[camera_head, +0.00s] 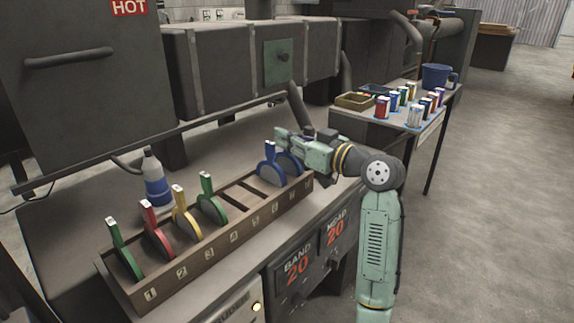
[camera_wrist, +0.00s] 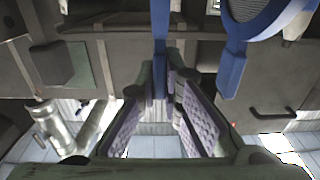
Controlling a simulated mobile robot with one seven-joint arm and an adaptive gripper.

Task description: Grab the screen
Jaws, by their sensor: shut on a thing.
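Several round mesh screens with upright coloured handles stand in a long brown slotted rack (camera_head: 215,238). They include a green one (camera_head: 127,258), a red one (camera_head: 157,238), a yellow one (camera_head: 187,222), another green one (camera_head: 211,205) and two blue ones at the far end. My gripper (camera_head: 282,137) is over the two blue screens. In the wrist view, my gripper (camera_wrist: 160,85) is shut on one blue screen's handle (camera_wrist: 160,45). The other blue screen (camera_wrist: 232,65) is to the right, outside the fingers. In the head view, my gripper partly hides the blue screens (camera_head: 268,168).
A white and blue bottle (camera_head: 155,178) stands behind the rack. Rack slots between the second green screen and the blue ones are empty. A side table (camera_head: 345,115) holds small coloured containers, a wooden tray (camera_head: 354,101) and a blue bucket (camera_head: 436,76). Dark machinery rises behind.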

